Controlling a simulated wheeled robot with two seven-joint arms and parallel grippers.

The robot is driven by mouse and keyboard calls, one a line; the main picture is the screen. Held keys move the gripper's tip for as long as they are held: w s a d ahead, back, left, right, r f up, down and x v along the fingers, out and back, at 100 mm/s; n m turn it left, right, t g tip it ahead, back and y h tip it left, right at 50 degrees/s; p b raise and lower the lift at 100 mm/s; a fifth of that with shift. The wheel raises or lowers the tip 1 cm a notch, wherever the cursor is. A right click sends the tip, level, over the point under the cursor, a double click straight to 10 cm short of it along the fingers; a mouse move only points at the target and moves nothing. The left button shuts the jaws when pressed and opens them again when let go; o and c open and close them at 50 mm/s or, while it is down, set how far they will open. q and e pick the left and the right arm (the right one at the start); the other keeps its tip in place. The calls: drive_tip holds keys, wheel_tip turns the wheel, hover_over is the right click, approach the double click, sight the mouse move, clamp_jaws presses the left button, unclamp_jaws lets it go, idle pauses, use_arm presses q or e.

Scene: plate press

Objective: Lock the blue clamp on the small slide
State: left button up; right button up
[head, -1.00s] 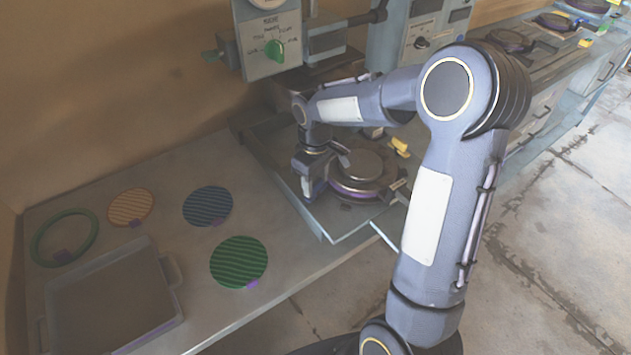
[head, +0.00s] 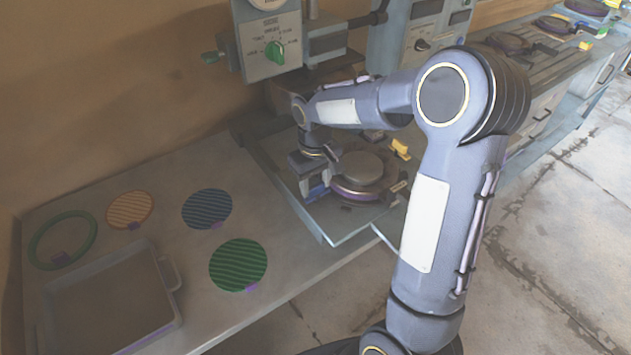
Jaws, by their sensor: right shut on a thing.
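My right gripper (head: 322,172) is at the left edge of the small slide's round dark plate (head: 362,170), on the press bed. It is shut on a small blue part, which I take to be the blue clamp (head: 318,191). The gripper covers much of the clamp, so its exact angle and whether it is locked cannot be told. A yellow clamp (head: 400,148) stands at the far right side of the plate. My left gripper is not in view.
The press head with a green knob (head: 275,52) hangs behind my right arm. On the bench at left lie a green ring (head: 40,243), orange (head: 130,209), blue (head: 207,209) and green (head: 238,265) discs, and a grey tray (head: 172,272). More stations stand at the back right.

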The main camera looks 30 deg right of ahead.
sight(316, 186)
drive_tip(key=o, duration=1)
wheel_tip(316, 186, up, 8)
drive_tip(key=shift+f, duration=0.1)
idle(0.5)
